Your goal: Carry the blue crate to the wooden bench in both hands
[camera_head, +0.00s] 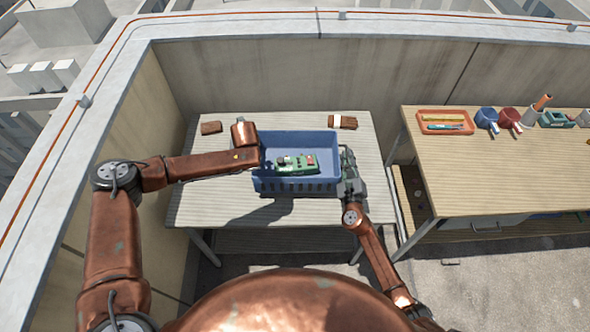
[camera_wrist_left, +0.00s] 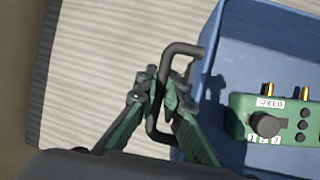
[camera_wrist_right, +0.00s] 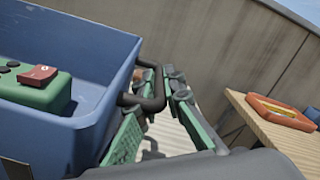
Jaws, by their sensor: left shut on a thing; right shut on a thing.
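The blue crate (camera_head: 297,187) is level over the pale grey table (camera_head: 215,208), with a green control box (camera_head: 297,165) inside. I cannot tell whether its base touches the table. My left gripper (camera_wrist_left: 165,88) is shut on the crate's dark left handle (camera_wrist_left: 181,48); my arm mostly hides this grip in the head view. My right gripper (camera_head: 347,170) is at the crate's right side, and the right wrist view shows it shut on the dark right handle (camera_wrist_right: 148,102). The wooden bench (camera_head: 500,170) stands to the right.
On the bench's back part are an orange tray (camera_head: 446,122), a blue mug (camera_head: 486,118), a red mug (camera_head: 509,119) and other items. The bench's front is clear. Brown blocks (camera_head: 211,127) lie on the grey table. A gap separates table and bench; a parapet wall (camera_head: 330,80) runs behind.

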